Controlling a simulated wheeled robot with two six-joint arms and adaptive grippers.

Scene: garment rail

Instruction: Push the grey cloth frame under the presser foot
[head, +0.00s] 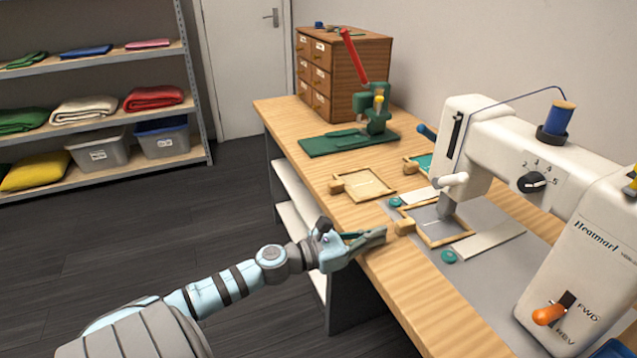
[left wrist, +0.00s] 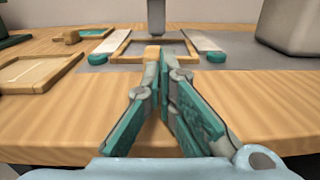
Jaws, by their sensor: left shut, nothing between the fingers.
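The grey cloth frame (head: 437,224) lies on the sewing machine bed, with its wooden block handle (head: 405,227) towards the table's front edge. The presser foot (head: 446,207) is above the frame's cloth; in the left wrist view the frame (left wrist: 176,48) lies straight ahead, with the presser foot (left wrist: 156,20) over it. My left gripper (head: 383,234) is shut and empty, its tips just short of the handle. In the left wrist view the fingertips (left wrist: 164,60) overlap the handle, and I cannot tell whether they touch it. My right gripper is not in view.
The white sewing machine (head: 585,210) stands at the right. White guide strips (head: 490,242) and teal knobs (head: 449,256) flank the frame. A cream cloth frame (head: 364,185) and a teal cloth frame (head: 420,163) lie nearby. A green press (head: 350,138) and wooden drawers (head: 343,72) stand behind.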

